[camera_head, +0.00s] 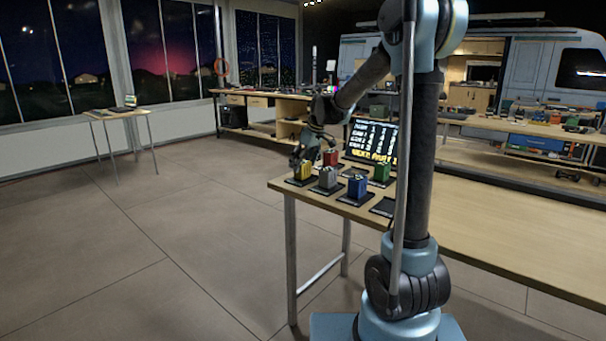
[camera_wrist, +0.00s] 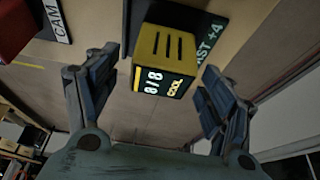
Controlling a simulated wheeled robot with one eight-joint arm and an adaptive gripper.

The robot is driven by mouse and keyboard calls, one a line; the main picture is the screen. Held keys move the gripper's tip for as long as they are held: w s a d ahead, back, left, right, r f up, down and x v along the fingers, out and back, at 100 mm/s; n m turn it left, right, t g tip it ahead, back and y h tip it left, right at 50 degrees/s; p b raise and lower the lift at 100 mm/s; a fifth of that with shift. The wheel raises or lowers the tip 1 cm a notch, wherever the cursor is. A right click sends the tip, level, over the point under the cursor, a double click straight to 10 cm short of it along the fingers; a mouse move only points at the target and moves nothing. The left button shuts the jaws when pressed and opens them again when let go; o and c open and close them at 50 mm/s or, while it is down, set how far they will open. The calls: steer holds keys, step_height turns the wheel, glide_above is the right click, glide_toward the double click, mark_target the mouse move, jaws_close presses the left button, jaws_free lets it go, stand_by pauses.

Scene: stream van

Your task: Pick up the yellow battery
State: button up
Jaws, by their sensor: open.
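The yellow battery (camera_head: 303,172) stands on a dark pad (camera_head: 292,182) at the near left corner of the table. My gripper (camera_head: 308,152) is just above the battery in the head view. In the wrist view my gripper (camera_wrist: 160,88) is open, with one finger to each side of the battery and visible gaps. I cannot tell how deep the fingers reach around it.
A grey battery (camera_head: 327,177), a blue battery (camera_head: 357,186), a red battery (camera_head: 330,157) and a green battery (camera_head: 381,170) stand close by. A screen with text (camera_head: 372,142) stands behind them. An empty dark pad (camera_head: 384,206) lies to the right.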

steer(key=shift+w+a+f, duration=0.1)
steer(key=shift+a+f, duration=0.05)
steer(key=shift+f, duration=0.25)
steer(key=c, duration=1.4)
